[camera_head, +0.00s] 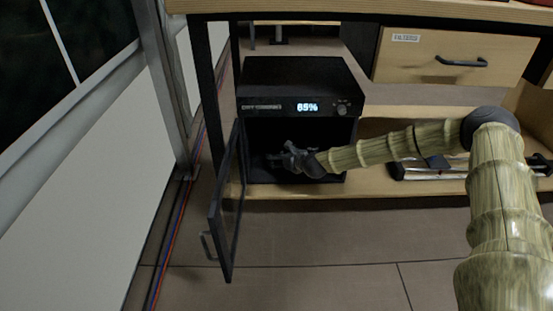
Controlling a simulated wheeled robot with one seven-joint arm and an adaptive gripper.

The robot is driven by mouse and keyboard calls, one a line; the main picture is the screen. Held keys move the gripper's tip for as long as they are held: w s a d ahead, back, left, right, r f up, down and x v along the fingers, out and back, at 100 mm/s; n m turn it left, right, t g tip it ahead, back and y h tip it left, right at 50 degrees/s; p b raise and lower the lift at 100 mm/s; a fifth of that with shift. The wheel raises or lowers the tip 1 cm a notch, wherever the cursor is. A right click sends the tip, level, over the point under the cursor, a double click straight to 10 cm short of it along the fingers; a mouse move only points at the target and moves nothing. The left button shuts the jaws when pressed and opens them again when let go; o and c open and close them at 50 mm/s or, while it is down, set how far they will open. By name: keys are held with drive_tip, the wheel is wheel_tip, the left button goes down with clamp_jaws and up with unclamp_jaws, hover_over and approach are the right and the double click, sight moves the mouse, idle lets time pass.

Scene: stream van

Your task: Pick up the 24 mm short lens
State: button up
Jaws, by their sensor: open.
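A black cabinet (297,76) with a lit display reading 65% stands on a low wooden shelf under the table. Its glass door (228,215) is swung open to the left. My gripper (277,161) reaches into the dark opening of the cabinet from the right and is open. I cannot make out the 24 mm short lens; the cabinet's inside is too dark, and my gripper and arm cover part of it.
A wooden drawer (445,58) with a dark handle hangs under the tabletop at right. Dark and silver items (425,170) lie on the shelf (390,190) behind my arm. Red and blue cables (172,232) run along the floor at left. The floor in front is clear.

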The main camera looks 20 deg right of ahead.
drive_tip(key=shift+b+x, duration=0.5)
drive_tip(key=shift+x, duration=0.9)
drive_tip(key=c, duration=1.2)
drive_tip(key=shift+r, duration=0.1)
drive_tip(key=shift+c, duration=0.5)
drive_tip(key=shift+r, duration=0.1)
